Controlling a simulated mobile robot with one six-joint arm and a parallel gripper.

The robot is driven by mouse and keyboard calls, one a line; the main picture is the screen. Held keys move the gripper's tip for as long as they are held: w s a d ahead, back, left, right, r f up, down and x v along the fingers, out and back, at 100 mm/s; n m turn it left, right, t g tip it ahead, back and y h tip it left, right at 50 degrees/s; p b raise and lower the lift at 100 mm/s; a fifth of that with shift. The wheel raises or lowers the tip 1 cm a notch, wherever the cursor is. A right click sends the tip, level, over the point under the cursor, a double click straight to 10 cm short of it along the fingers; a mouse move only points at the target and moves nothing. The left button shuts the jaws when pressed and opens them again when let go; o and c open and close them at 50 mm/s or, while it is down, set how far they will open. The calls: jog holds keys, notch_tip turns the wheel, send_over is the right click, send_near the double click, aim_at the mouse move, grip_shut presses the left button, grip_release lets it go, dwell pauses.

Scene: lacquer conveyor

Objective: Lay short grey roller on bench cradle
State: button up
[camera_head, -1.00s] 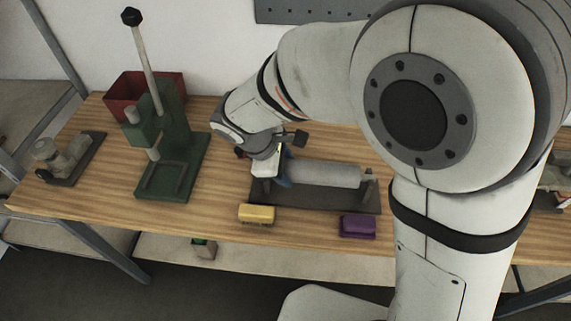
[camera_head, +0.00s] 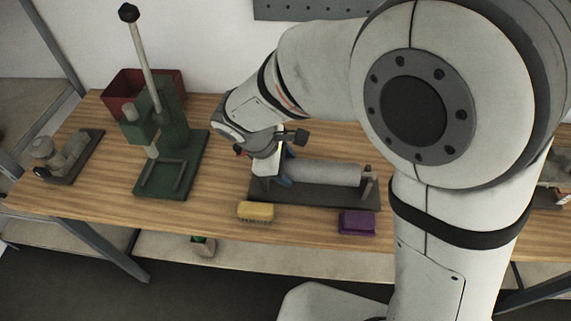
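The short grey roller (camera_head: 325,172) lies level along the dark bench cradle (camera_head: 320,197), its right end by the cradle's upright post. I cannot tell whether it rests fully in the cradle or is held slightly above it. My gripper (camera_head: 284,172) is at the roller's left end, pointing down. My wrist hides most of the fingers and that end of the roller, so I cannot see whether they are shut on it.
A yellow brush (camera_head: 256,211) and a purple block (camera_head: 357,222) lie in front of the cradle. A green lever press (camera_head: 170,150), a red bin (camera_head: 140,88) and a small grey device (camera_head: 62,156) stand to the left. My arm hides the bench's right part.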

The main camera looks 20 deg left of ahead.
jog(key=o, duration=0.4)
jog(key=v, duration=0.8)
dwell(0.4)
